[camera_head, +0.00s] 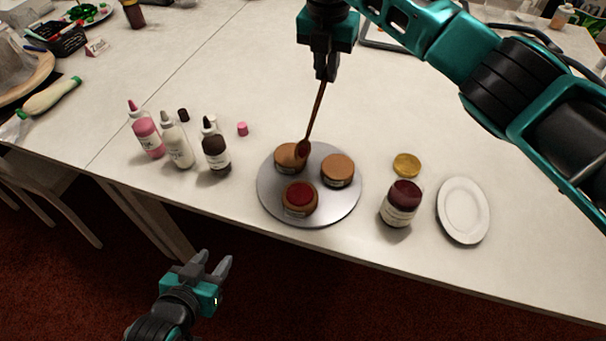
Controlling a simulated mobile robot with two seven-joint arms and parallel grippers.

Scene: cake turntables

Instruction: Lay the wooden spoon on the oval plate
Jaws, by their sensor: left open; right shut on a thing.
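The wooden spoon (317,112) hangs from my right gripper (325,72), handle up and bowl down. My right gripper is shut on its handle above the turntable. The spoon's reddish-brown bowl appears just over or beside the back-left cake on the round grey turntable (345,208); I cannot tell whether it touches. The white oval plate (463,211) lies empty at the right of the table, well to the right of the spoon. My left gripper (213,267) is open and empty, in front of the table edge over the red floor.
The turntable holds three small cakes, the front one (299,198) topped red. A dark red jar (401,203) and a gold lid (407,164) stand between turntable and plate. Bottles (215,150) stand to the left. The table (250,75) behind the turntable is mostly clear.

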